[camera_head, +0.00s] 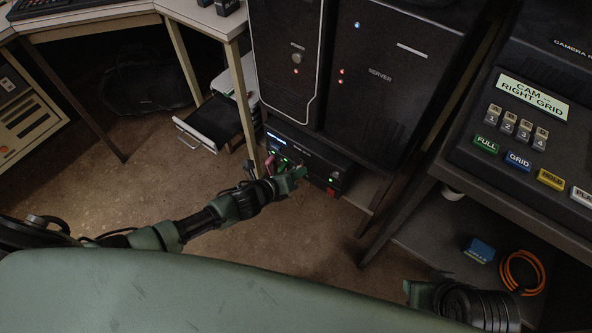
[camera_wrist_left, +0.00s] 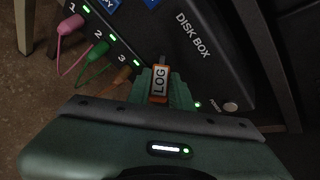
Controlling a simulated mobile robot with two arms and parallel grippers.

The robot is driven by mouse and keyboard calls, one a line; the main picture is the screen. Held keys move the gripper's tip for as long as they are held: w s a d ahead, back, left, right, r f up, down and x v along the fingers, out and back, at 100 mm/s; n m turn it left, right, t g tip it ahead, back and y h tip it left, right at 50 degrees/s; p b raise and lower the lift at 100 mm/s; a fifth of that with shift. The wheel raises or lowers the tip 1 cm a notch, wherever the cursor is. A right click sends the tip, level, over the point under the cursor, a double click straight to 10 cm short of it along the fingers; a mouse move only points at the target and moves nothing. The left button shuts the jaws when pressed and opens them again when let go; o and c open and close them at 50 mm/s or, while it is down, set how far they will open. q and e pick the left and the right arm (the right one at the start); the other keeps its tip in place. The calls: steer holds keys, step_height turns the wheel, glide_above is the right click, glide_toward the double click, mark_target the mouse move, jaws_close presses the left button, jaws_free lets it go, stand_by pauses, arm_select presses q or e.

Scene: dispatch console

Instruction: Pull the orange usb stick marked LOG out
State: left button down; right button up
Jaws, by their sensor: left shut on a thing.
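The orange usb stick marked LOG (camera_wrist_left: 159,84) shows in the left wrist view, upright in the picture, at the front of the black disk box (camera_wrist_left: 205,60). My left gripper (camera_wrist_left: 158,90) is shut on it. In the head view my left gripper (camera_head: 292,178) is in front of the disk box (camera_head: 320,165) and hides the stick. My right arm shows at the lower right of the head view; its fingertips are not clear.
A pink stick (camera_wrist_left: 70,25) and a green stick (camera_wrist_left: 99,50) stand at ports 1 and 2, with cords hanging. A brown-orange piece (camera_wrist_left: 122,77) is near port 3. The server tower (camera_head: 385,80) stands above the box. A desk leg (camera_head: 243,100) is close on the left.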

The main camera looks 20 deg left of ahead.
arm_select(q)
steer(key=shift+s+a, duration=0.15)
steer(key=shift+s, duration=0.3)
steer(key=shift+s+a+f+p, duration=0.1)
steer(key=shift+s+p, duration=0.05)
steer(key=shift+s, duration=0.6)
steer(key=shift+s+a+f+p, duration=0.1)
steer(key=shift+s+a+p, duration=0.1)
steer(key=shift+s, duration=0.5)
steer(key=shift+s+a+p, duration=0.1)
steer(key=shift+s+p, duration=0.05)
steer(key=shift+s, duration=0.6)
